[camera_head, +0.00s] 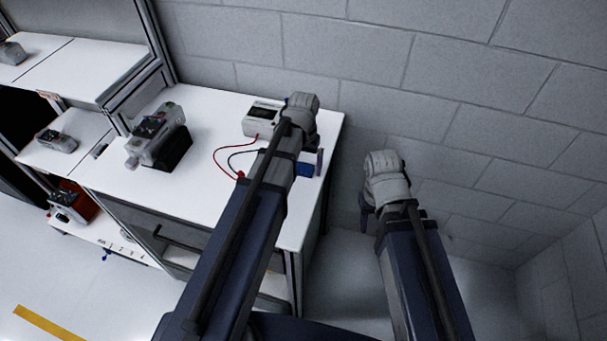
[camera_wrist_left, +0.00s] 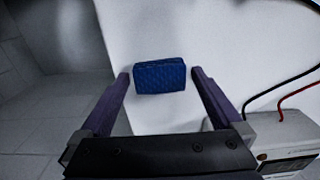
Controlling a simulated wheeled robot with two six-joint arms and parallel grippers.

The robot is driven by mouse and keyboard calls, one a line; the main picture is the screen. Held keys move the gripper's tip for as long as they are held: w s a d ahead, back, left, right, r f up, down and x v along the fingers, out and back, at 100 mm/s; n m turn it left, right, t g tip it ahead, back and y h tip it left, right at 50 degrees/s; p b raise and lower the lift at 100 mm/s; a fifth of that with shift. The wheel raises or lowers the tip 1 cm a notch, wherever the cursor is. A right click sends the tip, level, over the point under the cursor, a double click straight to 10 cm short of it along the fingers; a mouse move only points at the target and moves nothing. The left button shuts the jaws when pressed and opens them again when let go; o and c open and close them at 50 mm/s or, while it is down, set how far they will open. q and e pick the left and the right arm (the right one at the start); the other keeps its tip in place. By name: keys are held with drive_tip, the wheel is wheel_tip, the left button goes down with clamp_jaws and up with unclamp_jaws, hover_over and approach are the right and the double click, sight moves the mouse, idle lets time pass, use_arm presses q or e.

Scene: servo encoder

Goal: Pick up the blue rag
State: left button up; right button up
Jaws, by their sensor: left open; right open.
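The blue rag (camera_wrist_left: 160,76) is a small, quilted, folded block lying on the white table in the left wrist view. In the head view a part of it (camera_head: 305,169) shows near the table's right edge, partly hidden by my left arm. My left gripper (camera_wrist_left: 161,76) is open, with its two purple fingers on either side of the rag, and visible gaps remain between them and it. I cannot tell the exact height of the fingers above the table. My right gripper (camera_head: 368,210) is off the table's right side, away from the rag; its fingers are mostly hidden.
A white meter (camera_head: 262,117) with red and black cables stands beside my left gripper, also seen in the left wrist view (camera_wrist_left: 288,140). A grey device (camera_head: 158,135) stands further left on the table (camera_head: 205,180). A block wall (camera_head: 450,90) runs behind.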

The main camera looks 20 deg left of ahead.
sight(304, 167)
use_arm(q)
drive_tip(key=c, duration=1.4)
drive_tip(key=shift+o, duration=0.2)
drive_tip(key=shift+r, duration=0.1)
drive_tip(key=shift+r, duration=0.1)
wheel_tip(304, 167, up, 10)
drive_tip(key=p, duration=1)
